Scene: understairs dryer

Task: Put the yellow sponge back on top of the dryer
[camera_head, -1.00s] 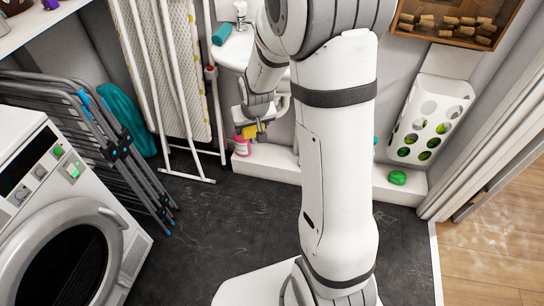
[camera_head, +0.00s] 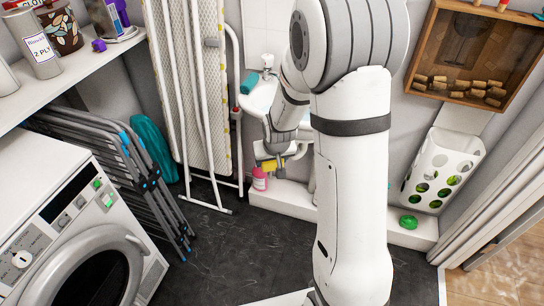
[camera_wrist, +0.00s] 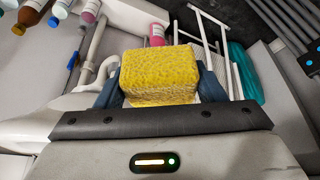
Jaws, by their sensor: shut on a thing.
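The yellow sponge (camera_wrist: 160,75) is between the two fingers of my gripper (camera_wrist: 160,90) in the wrist view, and the fingers are shut on it. In the head view the sponge (camera_head: 272,165) shows small at my gripper (camera_head: 270,160), held above the floor near the basin. The dryer (camera_head: 80,225) is the white front-loading machine at the lower left of the head view. Part of its top (camera_head: 30,160) shows under the shelf, and that part looks clear. My gripper is well to the right of the dryer.
Folded dark racks (camera_head: 140,180) and an ironing board (camera_head: 190,90) stand between the dryer and my gripper. A shelf (camera_head: 65,75) with canisters overhangs the dryer top. A basin (camera_head: 258,97) and a pink bottle (camera_head: 260,180) are close to my gripper. Dark floor (camera_head: 220,255) is open in front.

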